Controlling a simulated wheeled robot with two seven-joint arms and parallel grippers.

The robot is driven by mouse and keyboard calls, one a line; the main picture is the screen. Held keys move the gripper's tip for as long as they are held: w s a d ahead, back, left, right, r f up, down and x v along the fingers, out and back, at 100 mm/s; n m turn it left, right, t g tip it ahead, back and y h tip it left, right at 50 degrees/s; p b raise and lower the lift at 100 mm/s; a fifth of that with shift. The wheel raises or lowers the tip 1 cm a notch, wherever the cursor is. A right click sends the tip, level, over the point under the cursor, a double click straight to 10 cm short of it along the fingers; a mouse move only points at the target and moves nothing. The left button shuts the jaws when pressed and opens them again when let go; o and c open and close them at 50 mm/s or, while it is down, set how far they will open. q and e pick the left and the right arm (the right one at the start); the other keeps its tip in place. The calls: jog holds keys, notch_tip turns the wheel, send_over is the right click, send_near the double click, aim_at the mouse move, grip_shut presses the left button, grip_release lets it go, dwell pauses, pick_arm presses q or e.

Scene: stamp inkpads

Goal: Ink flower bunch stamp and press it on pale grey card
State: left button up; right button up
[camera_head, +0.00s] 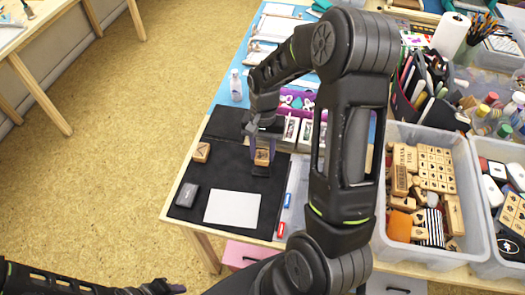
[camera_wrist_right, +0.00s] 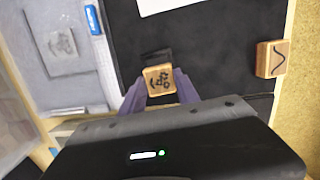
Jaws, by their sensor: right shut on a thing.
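The flower bunch stamp (camera_head: 262,158), a small wooden block with a dark drawing on its top, sits between the fingers of my right gripper (camera_head: 262,150). In the right wrist view the stamp (camera_wrist_right: 160,79) shows between both fingers, and my right gripper (camera_wrist_right: 159,88) is shut on it. A small dark pad (camera_wrist_right: 157,57) lies beside or under the stamp; I cannot tell whether they touch. The pale grey card (camera_head: 232,209) lies flat and blank on the black mat (camera_head: 183,222), nearer the front. My left gripper (camera_head: 165,288) is at the bottom edge, its jaws unclear.
Another wooden stamp (camera_head: 201,152) stands left on the mat. A dark grey box (camera_head: 187,195) lies left of the card. Trays with stamps (camera_head: 291,129) lie right of my gripper. A clear bin of stamps (camera_head: 462,180) stands at the right. A bottle (camera_head: 236,85) stands behind the mat.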

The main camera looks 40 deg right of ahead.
aim_at(263, 155)
jog(key=shift+s+f+b, duration=0.1)
jog(key=shift+f+b, duration=0.25)
jog(key=shift+f, duration=0.25)
dwell(1.5)
jog(key=shift+r, duration=0.2)
jog(key=shift+r+p, duration=0.45)
jog(key=shift+r+p, duration=2.1)
jog(key=shift+r, duration=0.7)
